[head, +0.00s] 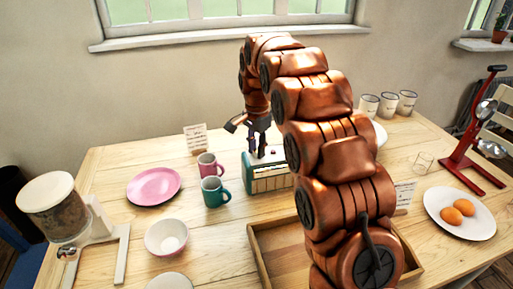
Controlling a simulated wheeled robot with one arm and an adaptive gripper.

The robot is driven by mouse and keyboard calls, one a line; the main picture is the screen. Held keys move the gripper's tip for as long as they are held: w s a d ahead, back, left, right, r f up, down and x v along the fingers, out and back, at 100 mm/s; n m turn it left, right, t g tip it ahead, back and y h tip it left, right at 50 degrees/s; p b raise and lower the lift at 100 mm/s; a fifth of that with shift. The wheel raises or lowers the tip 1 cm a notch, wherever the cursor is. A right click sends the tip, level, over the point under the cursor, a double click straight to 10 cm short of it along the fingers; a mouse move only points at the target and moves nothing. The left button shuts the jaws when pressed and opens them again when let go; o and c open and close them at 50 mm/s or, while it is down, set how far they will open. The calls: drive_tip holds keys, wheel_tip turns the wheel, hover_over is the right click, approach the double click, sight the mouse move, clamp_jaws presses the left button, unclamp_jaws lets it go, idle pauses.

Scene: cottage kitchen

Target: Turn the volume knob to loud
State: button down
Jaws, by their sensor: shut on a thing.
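A teal radio (268,184) with a pale slatted front stands on the wooden table, near the middle. Its right end is partly hidden behind my arm. My gripper (257,152) points down onto the top of the radio from above. Its dark fingers are closed at the radio's top, on what looks like the volume knob. The knob itself is mostly covered by the fingers, and its setting cannot be read.
A teal mug (213,192) and a pink mug (207,166) stand close left of the radio. A wooden tray (262,255) lies in front, partly behind my arm. A pink plate (154,187), a white bowl (166,236) and a plate of eggs (460,226) stand farther out.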

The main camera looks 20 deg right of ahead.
drive_tip(key=c, duration=0.9)
unclamp_jaws()
drive_tip(key=shift+r, duration=0.15)
drive_tip(key=shift+r, duration=3.6)
